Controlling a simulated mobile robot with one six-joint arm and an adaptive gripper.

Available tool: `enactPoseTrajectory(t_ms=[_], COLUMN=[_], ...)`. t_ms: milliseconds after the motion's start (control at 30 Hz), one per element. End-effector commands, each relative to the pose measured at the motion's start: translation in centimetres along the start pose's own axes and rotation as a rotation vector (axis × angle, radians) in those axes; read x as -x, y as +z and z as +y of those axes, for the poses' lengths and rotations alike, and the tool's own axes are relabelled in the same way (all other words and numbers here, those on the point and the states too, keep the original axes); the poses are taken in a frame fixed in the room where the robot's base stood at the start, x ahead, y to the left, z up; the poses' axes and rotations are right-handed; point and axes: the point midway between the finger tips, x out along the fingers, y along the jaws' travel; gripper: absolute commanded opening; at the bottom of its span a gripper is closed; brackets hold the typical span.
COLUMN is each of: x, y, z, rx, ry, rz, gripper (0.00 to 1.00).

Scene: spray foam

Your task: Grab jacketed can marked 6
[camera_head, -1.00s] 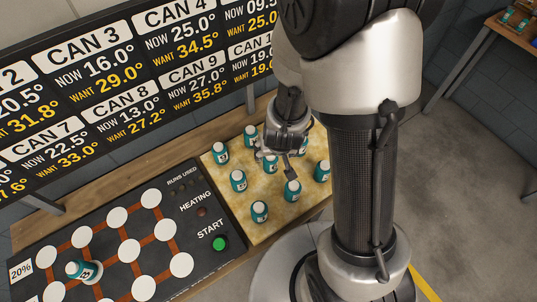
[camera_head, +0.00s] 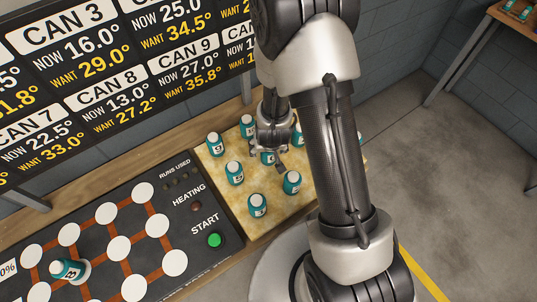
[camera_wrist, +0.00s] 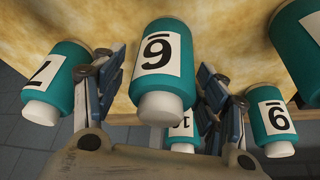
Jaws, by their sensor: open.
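Several teal jacketed cans with white lids stand on the tan mat (camera_head: 312,197). In the wrist view the labels appear upside down. I cannot be sure which of these two is marked 6. My gripper (camera_wrist: 162,85) is open, with the middle can seen between its fingers. Contact is not visible. In the head view my gripper (camera_head: 268,145) is low over the mat, partly hiding cans there.
A can marked 7 (camera_wrist: 55,80) stands left of the gripper; a can marked 10 (camera_wrist: 180,135) is partly hidden by the right finger. A black heating panel (camera_head: 182,228) with white discs, a green START button (camera_head: 214,240) and one can (camera_head: 68,270) lies left.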

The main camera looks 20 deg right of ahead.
Motion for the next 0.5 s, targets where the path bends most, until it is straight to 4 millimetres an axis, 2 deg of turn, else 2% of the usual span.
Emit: enactPoseTrajectory(t_ms=[200, 500], x=[0.0, 0.01], y=[-0.05, -0.02], z=[0.01, 0.01], rx=[0.0, 0.0], ry=[0.0, 0.0], rz=[0.001, 0.0], gripper=[0.66, 0.46])
